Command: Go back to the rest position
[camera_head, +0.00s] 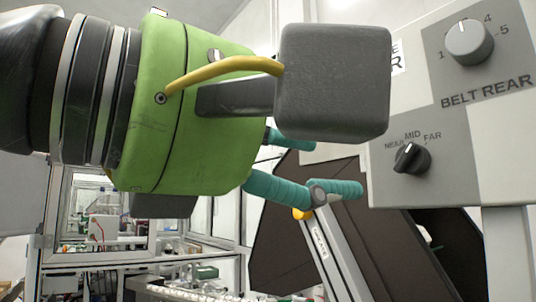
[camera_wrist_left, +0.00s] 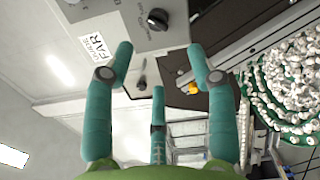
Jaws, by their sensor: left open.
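My left gripper (camera_head: 332,166) has a green body and teal fingers, with a grey block-shaped camera on top. In the head view it comes in from the left and points right, in front of and below the left edge of the grey control panel (camera_head: 440,185). In the left wrist view the fingers of the gripper (camera_wrist_left: 160,52) are spread wide, with nothing between them. They appear apart from the panel and its knobs. My right gripper is in neither view.
The panel carries a grey "BELT REAR" dial (camera_head: 469,42) and a black NEAR/MID/FAR selector (camera_head: 412,158). A dark sloped plate (camera_head: 285,235) with a metal rail (camera_head: 335,255) stands below. Many small white parts (camera_wrist_left: 285,75) lie on green at right in the wrist view.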

